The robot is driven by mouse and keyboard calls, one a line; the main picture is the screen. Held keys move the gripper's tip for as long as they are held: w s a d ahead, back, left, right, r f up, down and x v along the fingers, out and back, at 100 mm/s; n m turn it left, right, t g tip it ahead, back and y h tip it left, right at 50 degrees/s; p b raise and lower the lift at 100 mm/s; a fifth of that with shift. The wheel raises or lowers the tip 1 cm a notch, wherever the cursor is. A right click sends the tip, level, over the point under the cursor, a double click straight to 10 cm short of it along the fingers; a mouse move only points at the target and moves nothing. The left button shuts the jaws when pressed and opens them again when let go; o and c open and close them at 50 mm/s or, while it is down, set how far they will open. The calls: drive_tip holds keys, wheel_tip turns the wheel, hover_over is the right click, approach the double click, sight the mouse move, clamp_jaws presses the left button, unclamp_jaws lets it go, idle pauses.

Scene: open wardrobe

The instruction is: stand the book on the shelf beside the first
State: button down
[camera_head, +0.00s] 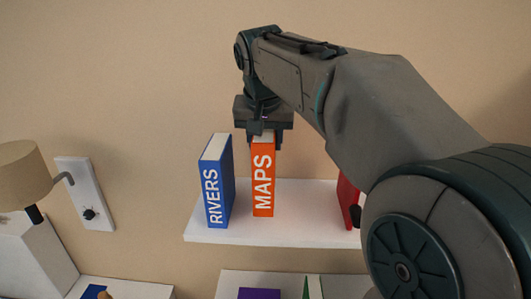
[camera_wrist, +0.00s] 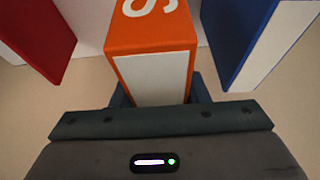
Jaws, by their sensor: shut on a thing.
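The orange book MAPS (camera_head: 263,182) stands upright on or just above the white shelf (camera_head: 300,200); I cannot tell whether its base touches. My gripper (camera_head: 264,140) is above it, shut on its top end. In the wrist view the orange book (camera_wrist: 150,40) sits between the fingers, its pale page edges facing the camera. The blue book RIVERS (camera_head: 217,182) stands upright on the shelf, left of MAPS with a narrow gap. It also shows at the right of the wrist view (camera_wrist: 240,40).
A red item (camera_head: 347,200) stands on the shelf at right, partly hidden by my arm; a red book-like block shows in the wrist view (camera_wrist: 38,38). Bare shelf lies between it and MAPS. A lamp (camera_head: 25,175) and a wall panel with a hook (camera_head: 85,195) are at left.

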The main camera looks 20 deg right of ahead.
drive_tip(key=shift+f+p, duration=0.3)
drive_tip(key=shift+f, duration=1.7)
drive_tip(key=shift+f, duration=0.2)
drive_tip(key=c, duration=0.8)
unclamp_jaws()
drive_tip(key=shift+r, duration=0.1)
drive_tip(key=b+v, duration=0.1)
drive_tip(key=v, duration=1.1)
drive_tip(key=shift+r, duration=0.15)
